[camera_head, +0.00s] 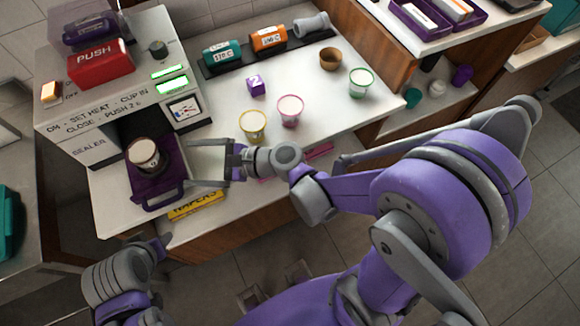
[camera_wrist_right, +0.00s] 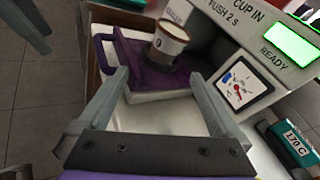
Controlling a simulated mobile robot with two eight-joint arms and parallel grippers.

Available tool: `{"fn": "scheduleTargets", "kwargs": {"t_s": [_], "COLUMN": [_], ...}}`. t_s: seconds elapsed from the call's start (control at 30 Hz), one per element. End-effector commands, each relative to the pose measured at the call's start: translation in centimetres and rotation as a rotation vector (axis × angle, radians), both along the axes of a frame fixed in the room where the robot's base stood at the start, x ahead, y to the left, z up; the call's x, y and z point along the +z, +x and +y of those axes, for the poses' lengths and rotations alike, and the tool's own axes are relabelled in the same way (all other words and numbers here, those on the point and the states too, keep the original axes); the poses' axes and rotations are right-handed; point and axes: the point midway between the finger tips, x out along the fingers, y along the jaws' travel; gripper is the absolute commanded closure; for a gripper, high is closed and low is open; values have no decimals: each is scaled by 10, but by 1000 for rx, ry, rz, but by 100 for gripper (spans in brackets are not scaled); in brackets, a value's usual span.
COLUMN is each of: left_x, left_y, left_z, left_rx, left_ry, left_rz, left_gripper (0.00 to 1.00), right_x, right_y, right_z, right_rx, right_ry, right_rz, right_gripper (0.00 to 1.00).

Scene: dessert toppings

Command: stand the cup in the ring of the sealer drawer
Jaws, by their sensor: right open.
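The cup (camera_head: 143,151), brown with a pale band and pale top, stands upright in the purple sealer drawer (camera_head: 172,192), which is pulled out of the sealer (camera_head: 91,149). In the right wrist view the cup (camera_wrist_right: 169,44) rises from the drawer (camera_wrist_right: 124,50); its base is sunk in the drawer, and the ring itself is mostly hidden. My right gripper (camera_head: 190,163) is open and empty, just right of the drawer, its fingers pointing at the cup but apart from it. My left gripper (camera_head: 155,246) is low at left, below the drawer; its jaws are unclear.
Yellow (camera_head: 253,125), pink (camera_head: 290,110) and green-rimmed (camera_head: 361,82) cups stand on the counter, with a purple cube (camera_head: 256,85) and a brown bowl (camera_head: 330,59). A yellow wafers box (camera_head: 196,205) lies near the front edge. A rack of canisters (camera_head: 268,39) is behind.

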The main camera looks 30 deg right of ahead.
Motion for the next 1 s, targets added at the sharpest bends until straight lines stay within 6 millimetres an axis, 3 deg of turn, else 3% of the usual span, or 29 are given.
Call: {"fn": "scheduleTargets", "kwargs": {"t_s": [0.17,0.3,0.5,0.7,1.0], "left_x": [0,0,0,0,0], "left_y": [0,0,0,0,0], "left_z": [0,0,0,0,0], "left_rx": [0,0,0,0,0], "left_ry": [0,0,0,0,0], "left_rz": [0,0,0,0,0], "left_gripper": [50,50,50,50,50], "right_x": [-23,-38,-40,-36,-35], "right_y": [-34,-66,-105,-120,-120], "right_z": [-40,-95,-169,-199,-201], "right_rx": [213,502,939,1150,1161], "right_ry": [-643,-1154,-1644,-1805,-1814], "right_rz": [-314,-530,-695,-735,-738], "right_gripper": [0,0,0,0,0]}}
